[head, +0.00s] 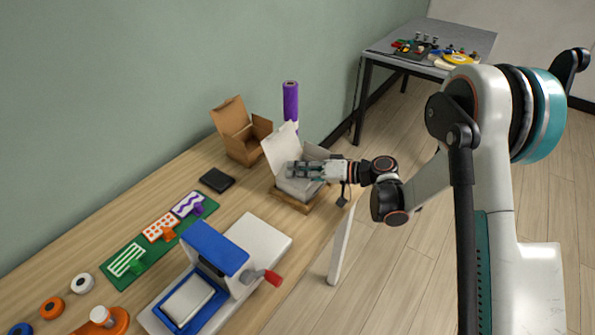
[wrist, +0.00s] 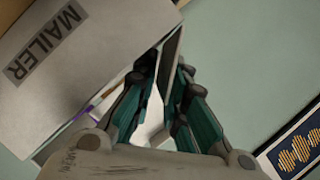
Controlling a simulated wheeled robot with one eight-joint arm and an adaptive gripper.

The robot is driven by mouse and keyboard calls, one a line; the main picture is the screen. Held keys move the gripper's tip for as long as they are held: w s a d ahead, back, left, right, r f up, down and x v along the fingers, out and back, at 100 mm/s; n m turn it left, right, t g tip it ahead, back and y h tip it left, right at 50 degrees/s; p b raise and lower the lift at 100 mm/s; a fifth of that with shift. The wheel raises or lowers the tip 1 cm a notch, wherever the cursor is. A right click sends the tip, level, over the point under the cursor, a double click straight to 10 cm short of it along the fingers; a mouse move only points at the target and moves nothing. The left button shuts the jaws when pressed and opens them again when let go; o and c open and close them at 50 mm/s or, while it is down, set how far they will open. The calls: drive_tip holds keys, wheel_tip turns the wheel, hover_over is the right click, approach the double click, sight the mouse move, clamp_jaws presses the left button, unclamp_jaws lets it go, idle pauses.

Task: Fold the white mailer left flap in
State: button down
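The white mailer (head: 303,188) is an open box on the workbench, with its lid (head: 279,147) standing up at the back left. My gripper (head: 293,170) lies across the box opening and hides much of the inside, including most of the left flap area. In the wrist view a white panel printed "MAILER" (wrist: 100,75) fills the upper left. My gripper's fingertips (wrist: 166,72) are close together there, with a thin panel edge (wrist: 170,55) and a white surface (wrist: 152,120) showing between them. I cannot tell whether the fingers press on that panel.
The mailer rests on a wooden board (head: 287,203). An open brown box (head: 243,143) and a purple roll (head: 290,100) stand behind it. A blue and white press (head: 215,247) with a red handle stands in front, left. A black pad (head: 216,180) lies to the left.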

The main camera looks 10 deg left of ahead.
drive_tip(key=shift+w+d+f+m+y, duration=0.1)
drive_tip(key=shift+w+f+m+y, duration=0.15)
drive_tip(key=shift+m, duration=0.45)
drive_tip(key=c, duration=1.9)
unclamp_jaws()
drive_tip(key=shift+s, duration=0.1)
drive_tip(key=shift+r, duration=0.1)
